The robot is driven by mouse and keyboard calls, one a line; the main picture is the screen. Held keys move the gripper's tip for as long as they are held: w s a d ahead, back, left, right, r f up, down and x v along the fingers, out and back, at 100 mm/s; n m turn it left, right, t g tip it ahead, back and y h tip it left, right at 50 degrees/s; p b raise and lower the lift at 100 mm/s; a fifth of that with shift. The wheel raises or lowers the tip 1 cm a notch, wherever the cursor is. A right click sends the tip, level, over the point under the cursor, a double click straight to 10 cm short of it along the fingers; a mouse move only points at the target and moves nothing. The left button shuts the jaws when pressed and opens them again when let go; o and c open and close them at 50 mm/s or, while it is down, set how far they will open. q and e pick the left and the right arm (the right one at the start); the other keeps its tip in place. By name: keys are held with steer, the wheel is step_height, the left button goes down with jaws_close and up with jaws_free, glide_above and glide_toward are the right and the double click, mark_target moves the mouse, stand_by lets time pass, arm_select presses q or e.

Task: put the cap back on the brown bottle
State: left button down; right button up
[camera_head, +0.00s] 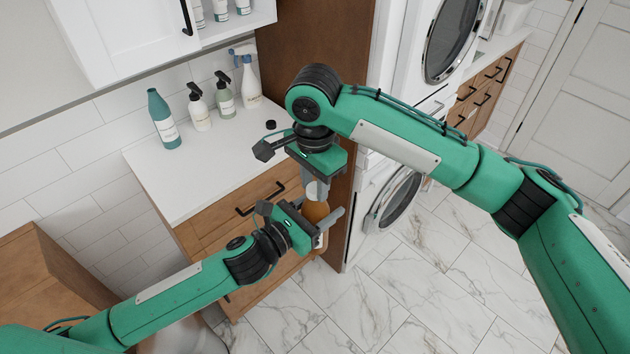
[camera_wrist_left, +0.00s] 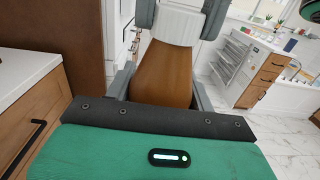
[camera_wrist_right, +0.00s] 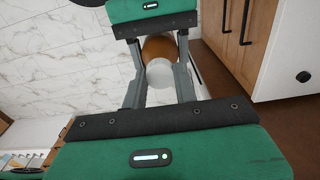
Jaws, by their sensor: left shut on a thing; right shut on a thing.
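The brown bottle (camera_head: 316,212) is held in the air in front of the counter. My left gripper (camera_head: 319,222) is shut on its body, and the bottle also shows between the fingers in the left wrist view (camera_wrist_left: 162,75). My right gripper (camera_head: 317,187) is just above, shut on a white cap (camera_wrist_left: 180,22). The cap is in line with the bottle's top and appears to meet it; whether it is seated I cannot tell. In the right wrist view the cap (camera_wrist_right: 160,72) lies between the fingers with the bottle (camera_wrist_right: 160,47) beyond it.
The white counter (camera_head: 180,185) holds a teal bottle (camera_head: 162,120), two pump bottles, a spray bottle (camera_head: 249,85) and a small black round piece (camera_head: 270,125) near its edge. Wooden drawers (camera_head: 215,215) are below. A tall brown panel (camera_head: 315,40) stands close behind my right gripper. The marble floor on the right is clear.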

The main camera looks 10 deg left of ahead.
steer(key=m, duration=0.3)
steer(key=shift+a, duration=0.1)
steer(key=m, duration=0.4)
steer(key=shift+m, duration=0.4)
steer(key=o, duration=0.9)
steer(key=shift+o, duration=0.2)
steer(key=shift+r, duration=2.25)
steer(key=shift+c, duration=0.3)
